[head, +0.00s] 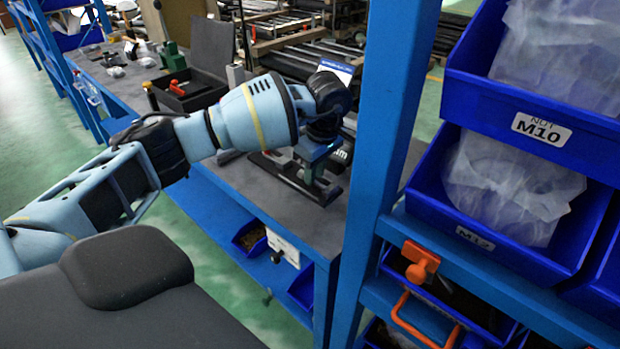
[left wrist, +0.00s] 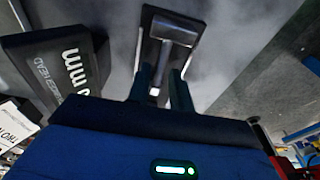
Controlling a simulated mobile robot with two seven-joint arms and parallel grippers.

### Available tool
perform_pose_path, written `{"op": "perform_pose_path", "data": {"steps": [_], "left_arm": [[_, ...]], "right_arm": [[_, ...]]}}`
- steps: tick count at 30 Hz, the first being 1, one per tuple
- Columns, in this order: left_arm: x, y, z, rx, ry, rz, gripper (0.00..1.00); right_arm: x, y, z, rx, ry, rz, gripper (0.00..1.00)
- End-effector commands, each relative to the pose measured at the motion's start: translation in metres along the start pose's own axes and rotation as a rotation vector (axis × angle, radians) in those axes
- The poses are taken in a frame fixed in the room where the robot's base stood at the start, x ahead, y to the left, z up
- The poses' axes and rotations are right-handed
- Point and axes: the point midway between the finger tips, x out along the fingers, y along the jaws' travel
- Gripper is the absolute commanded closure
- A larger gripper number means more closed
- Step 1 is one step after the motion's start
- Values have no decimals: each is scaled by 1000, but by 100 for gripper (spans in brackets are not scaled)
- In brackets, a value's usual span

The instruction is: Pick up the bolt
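A grey metal bolt (left wrist: 175,29) with a thick head lies in a narrow black holder (left wrist: 148,22) in the left wrist view. Its shaft runs down between the two fingers of my left gripper (left wrist: 161,82). The fingers look apart, one on each side of the shaft, with no clear contact. In the head view my left gripper (head: 312,172) points down over the black holder (head: 268,165) on the grey workbench (head: 230,180). The bolt cannot be made out there. My right gripper is not in view.
A dark block with white lettering (left wrist: 60,65) stands beside the holder, left in the wrist view. A blue post (head: 385,150) and shelf with blue bins (head: 540,135) stand right of the bench. A black tray (head: 205,95) sits farther back on the bench.

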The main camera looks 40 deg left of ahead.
Motion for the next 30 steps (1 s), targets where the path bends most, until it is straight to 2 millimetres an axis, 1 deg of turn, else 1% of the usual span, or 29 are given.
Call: {"op": "perform_pose_path", "data": {"steps": [1, 3, 10, 15, 30], "left_arm": [[5, 0, 0, 0, 0, -2, 78], [8, 0, 0, 0, 0, -1, 78], [8, 0, 0, 0, 0, 0, 78], [8, 0, 0, 0, 0, -1, 100], [8, 0, 1, 1, -1, 0, 100]], "right_arm": [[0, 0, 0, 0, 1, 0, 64], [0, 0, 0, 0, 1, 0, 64], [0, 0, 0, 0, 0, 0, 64], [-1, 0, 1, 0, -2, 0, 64], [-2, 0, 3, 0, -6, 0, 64]]}}
